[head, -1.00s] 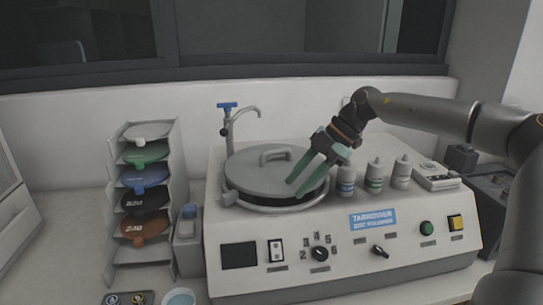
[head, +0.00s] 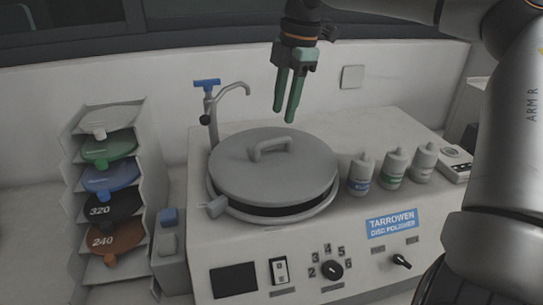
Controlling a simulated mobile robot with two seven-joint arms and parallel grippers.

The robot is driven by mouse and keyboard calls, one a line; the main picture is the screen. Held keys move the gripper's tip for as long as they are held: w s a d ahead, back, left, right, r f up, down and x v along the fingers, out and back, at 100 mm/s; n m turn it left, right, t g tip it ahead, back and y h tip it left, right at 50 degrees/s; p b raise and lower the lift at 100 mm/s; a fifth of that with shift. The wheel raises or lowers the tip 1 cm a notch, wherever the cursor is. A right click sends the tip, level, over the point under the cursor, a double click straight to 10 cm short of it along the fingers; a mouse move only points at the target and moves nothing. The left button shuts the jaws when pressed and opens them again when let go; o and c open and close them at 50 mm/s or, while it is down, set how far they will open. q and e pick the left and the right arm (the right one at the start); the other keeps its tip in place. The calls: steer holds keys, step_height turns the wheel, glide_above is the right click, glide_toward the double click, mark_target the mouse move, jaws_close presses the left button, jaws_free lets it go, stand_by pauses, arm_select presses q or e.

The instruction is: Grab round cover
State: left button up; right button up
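The round cover (head: 236,174) is a grey disc with a bar handle (head: 270,147) on top. It lies over the round bowl of the disc polisher, with a dark gap showing along the front rim. My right gripper (head: 283,119) points down above the back right of the cover, apart from the handle. Its two green fingers are a little apart with nothing between them. My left gripper is not in view.
A tap (head: 212,110) with a blue lever stands behind the cover on the left. Several bottles (head: 393,167) stand right of the bowl. A rack (head: 75,170) of coloured discs stands at the left. The polisher's front panel (head: 300,262) carries switches and a dial.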

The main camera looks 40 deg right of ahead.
mark_target(273, 139)
steer(key=f, duration=0.3)
steer(key=shift+w+a+f, duration=0.15)
steer(key=shift+w+f, duration=0.1)
steer(key=shift+w, duration=0.05)
steer(key=shift+w+a+f+p, duration=0.2)
steer(key=shift+f+p, duration=0.05)
steer(key=shift+f, duration=0.65)
steer(key=shift+w+a+f+p, duration=0.2)
steer(key=shift+f, duration=0.65)
steer(key=shift+w+a+f+p, duration=0.2)
steer(key=shift+f+p, duration=0.05)
steer(key=shift+f, duration=0.65)
jaws_close()
steer(key=shift+r, duration=0.1)
